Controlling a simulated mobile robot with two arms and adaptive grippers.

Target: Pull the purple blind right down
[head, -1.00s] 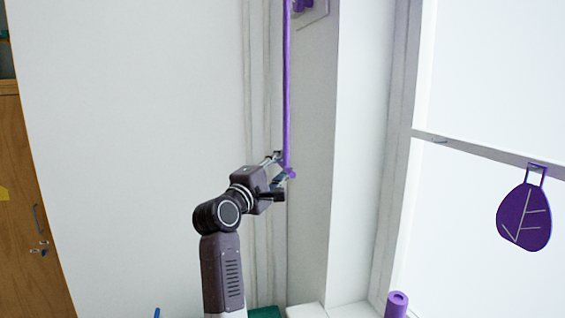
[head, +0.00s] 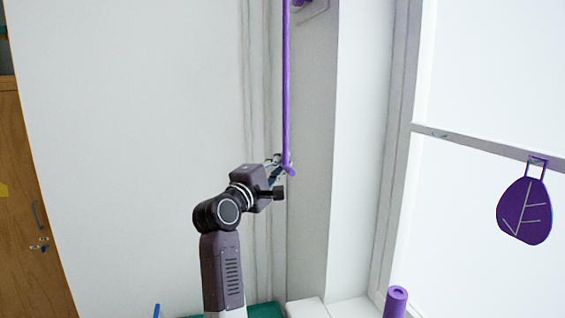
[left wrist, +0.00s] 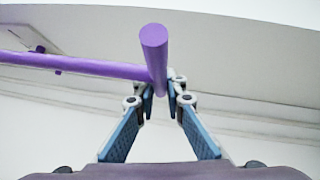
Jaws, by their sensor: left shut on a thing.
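A long thin purple rod (head: 287,90) hangs upright along the wall from a purple fitting (head: 300,2) at the top edge of the head view. Its lower end has a short cross-piece handle. My left gripper (head: 279,166) is at this lower end. In the left wrist view the gripper (left wrist: 160,95) has its blue-padded fingers close together at the purple handle (left wrist: 154,45), whose round end points at the camera. The rod (left wrist: 75,65) runs off to the left there. No purple blind cloth shows in either view. My right gripper is out of view.
A window (head: 480,70) with a crossbar is on the right; a purple leaf ornament (head: 525,210) hangs from it. A purple cylinder (head: 396,300) stands near the sill at the bottom. A wooden cupboard (head: 30,200) is at the far left. The white wall between is clear.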

